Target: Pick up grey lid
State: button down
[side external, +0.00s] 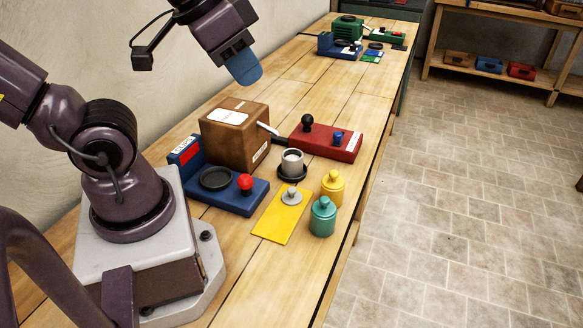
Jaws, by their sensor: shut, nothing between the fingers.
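The grey lid (291,196) is a small disc with a knob on top. It lies on a flat yellow mat (278,222) on the wooden bench. My gripper (245,72) is up in the air at the top of the side view, above and behind the brown box. Its blue fingertips are shut and empty, well apart from the lid. A small grey cup (292,160) stands open on a black saucer (291,173) just behind the lid.
A yellow jar (332,188) and a teal jar (323,217) stand right of the mat. A blue base (222,196) with a red knob, a brown box (233,136) and a red panel (326,142) with a black lever stand left and behind. The front bench strip is clear.

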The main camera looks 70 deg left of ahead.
jog(key=c, duration=1.8)
grip_release()
jog(key=o, duration=0.9)
jog(key=shift+c, duration=0.2)
jog(key=shift+f, duration=0.1)
jog(key=n+g, duration=0.6)
jog(key=n, duration=1.2)
send_over(292, 189)
notch_tip(292, 189, down, 21)
notch_tip(292, 189, down, 13)
jog(key=shift+r, duration=0.15)
